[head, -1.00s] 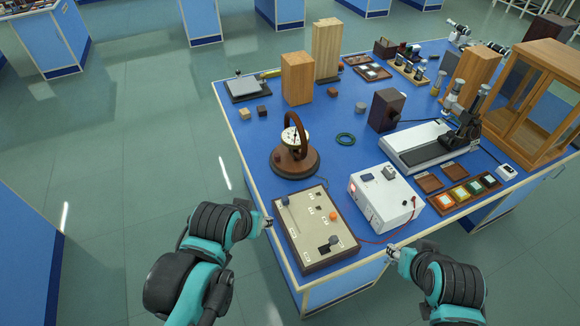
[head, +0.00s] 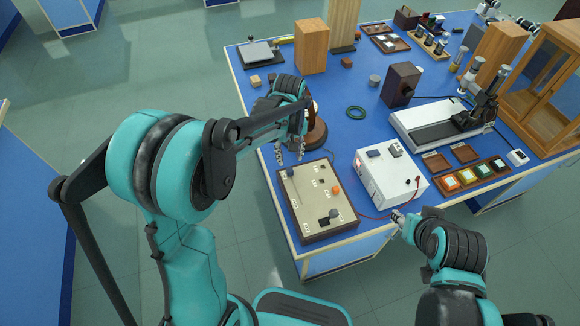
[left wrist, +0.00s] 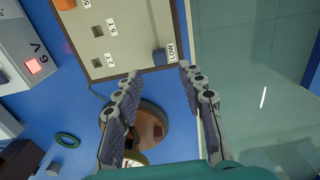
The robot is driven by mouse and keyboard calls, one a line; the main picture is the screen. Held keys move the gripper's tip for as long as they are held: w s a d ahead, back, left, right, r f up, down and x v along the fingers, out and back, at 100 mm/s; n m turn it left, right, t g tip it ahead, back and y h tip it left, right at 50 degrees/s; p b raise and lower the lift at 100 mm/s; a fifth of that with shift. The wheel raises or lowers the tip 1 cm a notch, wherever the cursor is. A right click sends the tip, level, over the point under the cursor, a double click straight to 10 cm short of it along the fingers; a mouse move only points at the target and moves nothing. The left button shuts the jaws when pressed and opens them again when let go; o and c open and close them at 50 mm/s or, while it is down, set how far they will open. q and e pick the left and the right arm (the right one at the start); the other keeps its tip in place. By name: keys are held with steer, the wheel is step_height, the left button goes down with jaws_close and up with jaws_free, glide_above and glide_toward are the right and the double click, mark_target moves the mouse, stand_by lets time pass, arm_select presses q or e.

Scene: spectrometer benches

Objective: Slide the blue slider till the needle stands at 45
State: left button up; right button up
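A beige control panel (head: 311,212) lies at the table's near edge. A blue knob (head: 290,172) sits at its far left corner; in the left wrist view this knob (left wrist: 160,57) is beside a "LOW" label. My right gripper (head: 397,216) is beside the white box, fingers unclear.
An orange knob (head: 336,190) is on the panel. A white power box (head: 388,178) stands right of it, with a red lead along the table edge. A green ring (head: 356,112) and wooden blocks (head: 311,46) stand farther back. Bare blue tabletop lies around the ring.

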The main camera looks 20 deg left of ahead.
mark_target(290, 169)
arm_select(q)
step_height(290, 169, down, 7)
steer(key=shift+r+b, duration=0.1)
steer(key=shift+b, duration=1)
jaws_close()
